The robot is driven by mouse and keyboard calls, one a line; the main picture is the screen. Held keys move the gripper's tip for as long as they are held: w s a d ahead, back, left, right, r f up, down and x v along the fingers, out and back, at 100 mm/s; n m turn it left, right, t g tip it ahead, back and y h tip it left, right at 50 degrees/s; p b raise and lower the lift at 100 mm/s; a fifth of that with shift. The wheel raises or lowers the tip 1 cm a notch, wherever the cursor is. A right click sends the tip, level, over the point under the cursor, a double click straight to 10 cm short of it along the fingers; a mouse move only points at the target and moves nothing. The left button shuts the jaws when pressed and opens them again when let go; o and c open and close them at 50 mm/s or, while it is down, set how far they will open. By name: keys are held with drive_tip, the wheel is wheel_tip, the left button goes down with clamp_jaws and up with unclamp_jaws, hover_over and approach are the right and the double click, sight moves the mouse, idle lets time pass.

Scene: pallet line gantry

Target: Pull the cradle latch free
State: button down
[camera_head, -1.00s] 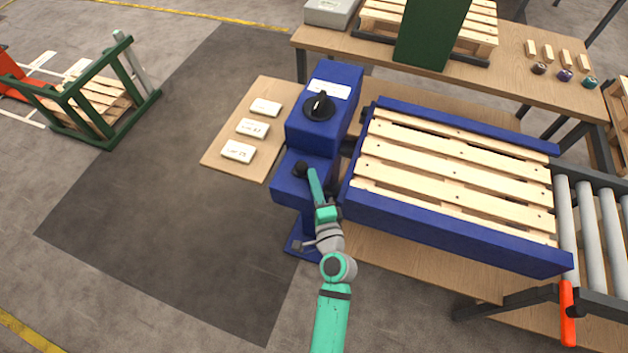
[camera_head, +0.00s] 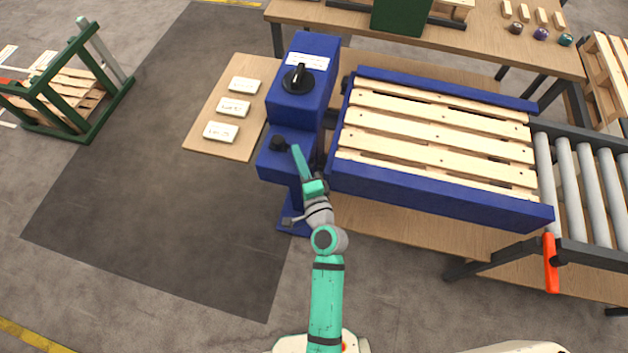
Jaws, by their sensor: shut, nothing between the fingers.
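The blue cradle (camera_head: 440,198) holds a slatted wooden pallet (camera_head: 440,132) and joins a blue post (camera_head: 303,70) at its left end. The post carries a black rotary knob (camera_head: 299,79) on its upper box. A smaller black knob (camera_head: 278,144) sits on the lower blue ledge; I cannot tell whether this is the cradle latch. My gripper (camera_head: 297,150) is shut and empty, just right of that small knob, with a small gap seeming to show between them. My arm hides part of the post's lower side.
A board with several white labelled blocks (camera_head: 221,131) lies left of the post. A roller conveyor (camera_head: 567,180) with an orange handle (camera_head: 551,263) stands at the right. A wooden workbench (camera_head: 480,48) runs behind. A green frame (camera_head: 85,95) stands far left; the dark floor mat (camera_head: 140,190) is clear.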

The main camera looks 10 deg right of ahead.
drive_tip(key=s+d, duration=0.3)
drive_tip(key=s, duration=0.7)
drive_tip(key=shift+s, duration=0.4)
drive_tip(key=shift+w+f, duration=0.15)
drive_tip(key=s+f+n+g+h, duration=0.3)
drive_tip(key=s+f+n, duration=0.25)
drive_tip(key=s, duration=0.75)
drive_tip(key=s+a+r+n, duration=0.2)
drive_tip(key=s+r+n, duration=0.1)
drive_tip(key=s+n, duration=0.2)
drive_tip(key=s+a+r+n, duration=0.3)
drive_tip(key=s+r+n, duration=0.1)
drive_tip(key=s, duration=0.3)
drive_tip(key=shift+s+n+t, duration=0.3)
drive_tip(key=shift+n+t, duration=0.1)
drive_tip(key=shift+n, duration=0.25)
drive_tip(key=shift+w+r, duration=0.1)
